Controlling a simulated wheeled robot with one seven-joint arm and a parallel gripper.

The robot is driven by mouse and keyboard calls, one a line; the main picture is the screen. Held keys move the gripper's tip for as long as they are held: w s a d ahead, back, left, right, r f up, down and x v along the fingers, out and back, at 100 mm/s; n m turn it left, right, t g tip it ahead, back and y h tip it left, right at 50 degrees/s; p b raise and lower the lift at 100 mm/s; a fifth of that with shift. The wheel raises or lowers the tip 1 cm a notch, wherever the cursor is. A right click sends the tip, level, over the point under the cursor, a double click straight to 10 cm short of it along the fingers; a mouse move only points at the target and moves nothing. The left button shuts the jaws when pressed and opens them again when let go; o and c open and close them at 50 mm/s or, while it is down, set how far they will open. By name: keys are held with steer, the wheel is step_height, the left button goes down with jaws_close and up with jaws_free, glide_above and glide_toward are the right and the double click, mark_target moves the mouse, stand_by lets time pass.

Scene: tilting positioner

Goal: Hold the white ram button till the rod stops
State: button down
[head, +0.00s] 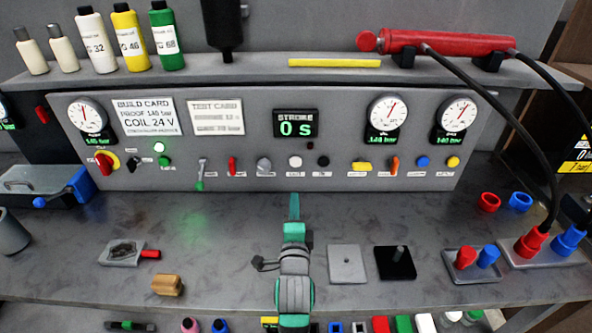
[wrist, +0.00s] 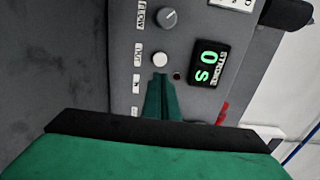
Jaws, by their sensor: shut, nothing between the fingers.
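The white button (head: 295,161) sits in the control row of the grey panel, below the stroke display (head: 296,124), which reads 0 s. The white button also shows in the wrist view (wrist: 160,60), just beyond my fingertips. My gripper (head: 294,197) is shut and empty, pointing at the panel. In the wrist view its green fingers (wrist: 160,77) end close to the button; in the head view a gap shows between them. The red ram (head: 450,43) lies on the upper shelf, its red rod end (head: 367,40) at the left.
A grey knob (head: 264,164) is left of the button and a black one (head: 322,161) right of it. A small dark lamp (head: 310,146) is above right. A grey plate (head: 347,264) and a black block (head: 395,262) lie right of my arm. Black hoses (head: 540,150) hang at right.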

mark_target(295, 163)
steer(key=w, duration=1.4)
steer(key=shift+d, duration=0.1)
